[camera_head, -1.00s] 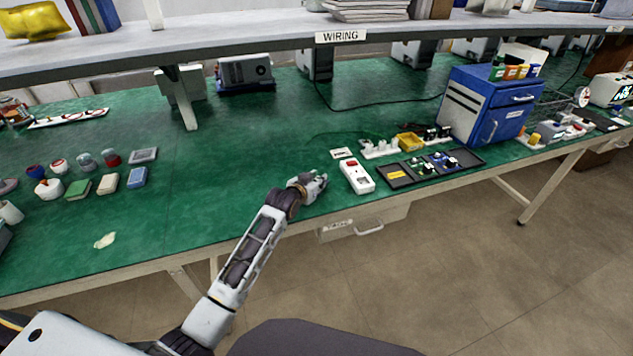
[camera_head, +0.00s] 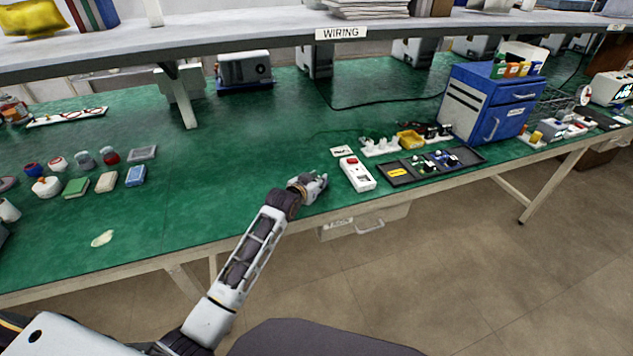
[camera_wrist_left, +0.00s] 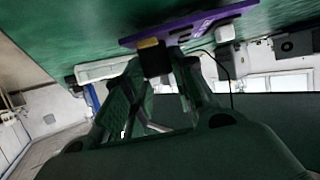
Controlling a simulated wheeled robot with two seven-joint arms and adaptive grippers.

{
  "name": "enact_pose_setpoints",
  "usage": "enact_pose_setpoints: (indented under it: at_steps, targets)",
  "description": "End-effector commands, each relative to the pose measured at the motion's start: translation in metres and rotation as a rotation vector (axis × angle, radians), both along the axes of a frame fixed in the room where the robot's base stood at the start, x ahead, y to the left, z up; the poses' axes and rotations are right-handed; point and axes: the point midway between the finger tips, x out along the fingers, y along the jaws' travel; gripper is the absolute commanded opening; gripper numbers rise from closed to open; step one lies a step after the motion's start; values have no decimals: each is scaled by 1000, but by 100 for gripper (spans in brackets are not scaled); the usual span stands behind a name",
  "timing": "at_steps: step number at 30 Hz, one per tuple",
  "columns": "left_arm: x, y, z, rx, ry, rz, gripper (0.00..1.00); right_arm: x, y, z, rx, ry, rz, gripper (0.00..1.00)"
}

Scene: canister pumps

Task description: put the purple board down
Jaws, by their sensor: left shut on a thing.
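My left gripper (camera_head: 314,186) is low over the front edge of the green worktop (camera_head: 250,150) in the head view. In the left wrist view its fingers (camera_wrist_left: 168,62) are shut on a flat purple board (camera_wrist_left: 208,20). The board is seen nearly edge-on, close to the green surface; I cannot tell whether it touches it. A small yellowish part and a thin dark cable show beside the fingers. In the head view the board is hidden by the gripper or too small to make out. My right gripper is not in view.
A white box with a red button (camera_head: 357,174) stands just right of the gripper. A black tray (camera_head: 398,174) with small boards lies beyond it, with a blue cabinet (camera_head: 492,105) behind. The worktop left of the gripper is clear up to several small containers and blocks.

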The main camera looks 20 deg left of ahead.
Motion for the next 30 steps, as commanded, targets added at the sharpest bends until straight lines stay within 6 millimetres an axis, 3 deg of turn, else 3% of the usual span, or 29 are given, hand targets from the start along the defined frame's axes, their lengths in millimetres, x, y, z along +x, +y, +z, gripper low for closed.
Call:
enact_pose_setpoints:
  at_steps: [30]
  targets:
    - [0, 0, -11, 0, 0, 0, 2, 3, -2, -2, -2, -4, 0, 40]
